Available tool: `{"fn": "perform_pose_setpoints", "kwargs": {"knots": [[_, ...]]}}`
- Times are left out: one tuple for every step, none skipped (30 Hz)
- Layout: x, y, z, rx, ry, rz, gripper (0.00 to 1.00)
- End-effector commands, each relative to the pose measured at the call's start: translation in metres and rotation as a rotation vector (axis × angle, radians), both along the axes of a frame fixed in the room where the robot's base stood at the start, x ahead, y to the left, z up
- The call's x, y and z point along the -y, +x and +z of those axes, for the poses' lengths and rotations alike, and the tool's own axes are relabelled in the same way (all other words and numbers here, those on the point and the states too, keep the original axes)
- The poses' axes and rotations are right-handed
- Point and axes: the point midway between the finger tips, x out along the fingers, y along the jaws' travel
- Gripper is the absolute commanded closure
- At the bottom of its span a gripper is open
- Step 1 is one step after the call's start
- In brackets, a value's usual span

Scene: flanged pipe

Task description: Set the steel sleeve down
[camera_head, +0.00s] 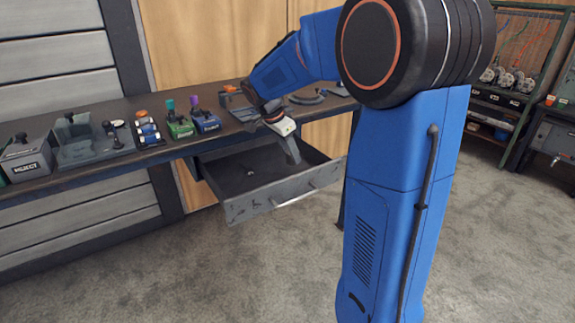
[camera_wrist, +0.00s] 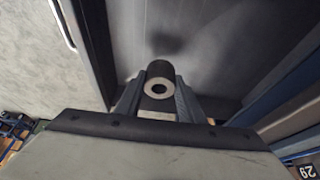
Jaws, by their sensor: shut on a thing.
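My gripper (camera_head: 292,153) reaches down into the open drawer (camera_head: 268,205), which is pulled out from under the bench. In the wrist view my gripper (camera_wrist: 160,92) is shut on the steel sleeve (camera_wrist: 160,69), a short dark cylinder with a pale ring-shaped end and a hole through it. One finger lies on each side of it. The grey drawer floor (camera_wrist: 215,40) lies beyond the sleeve, with a dark shadow on it. In the head view the sleeve is not clearly visible, and I cannot tell whether it touches the drawer floor.
A small part (camera_head: 250,172) lies in the drawer. The drawer's front wall and handle (camera_head: 295,197) face the open floor. On the bench (camera_head: 110,165) stand a grey REJECT bin (camera_head: 28,160), a grey tray (camera_head: 92,150), and green (camera_head: 180,129) and blue (camera_head: 206,124) holders. The drawer's left part looks mostly clear.

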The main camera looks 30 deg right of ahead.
Motion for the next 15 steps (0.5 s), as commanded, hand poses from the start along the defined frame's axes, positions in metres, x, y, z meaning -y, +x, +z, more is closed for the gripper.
{"fn": "perform_pose_setpoints", "kwargs": {"knots": [[0.000, 0.000, -0.003, 0.000, -0.001, 0.000, 1.00], [0.000, 0.000, -0.005, 0.000, -0.001, 0.000, 1.00], [0.000, 0.000, -0.006, 0.000, -0.001, 0.000, 1.00], [0.000, 0.000, -0.007, 0.000, -0.001, 0.000, 1.00], [0.000, 0.000, -0.009, 0.001, -0.001, 0.000, 1.00], [0.000, 0.000, -0.012, 0.001, -0.001, 0.000, 1.00], [0.000, 0.000, -0.014, 0.001, 0.000, 0.000, 1.00], [0.000, 0.000, -0.018, 0.000, 0.000, 0.000, 1.00], [0.000, -0.001, -0.023, -0.001, 0.000, 0.000, 1.00], [0.000, 0.000, -0.027, -0.002, 0.000, -0.001, 1.00], [0.000, 0.000, -0.031, -0.001, 0.000, 0.000, 1.00], [0.000, 0.000, -0.036, -0.001, 0.000, 0.000, 1.00], [0.000, 0.000, -0.039, -0.001, 0.000, 0.000, 1.00], [0.000, 0.000, -0.042, -0.001, 0.000, 0.000, 1.00], [0.000, 0.000, -0.044, 0.000, 0.000, 0.000, 1.00]]}}
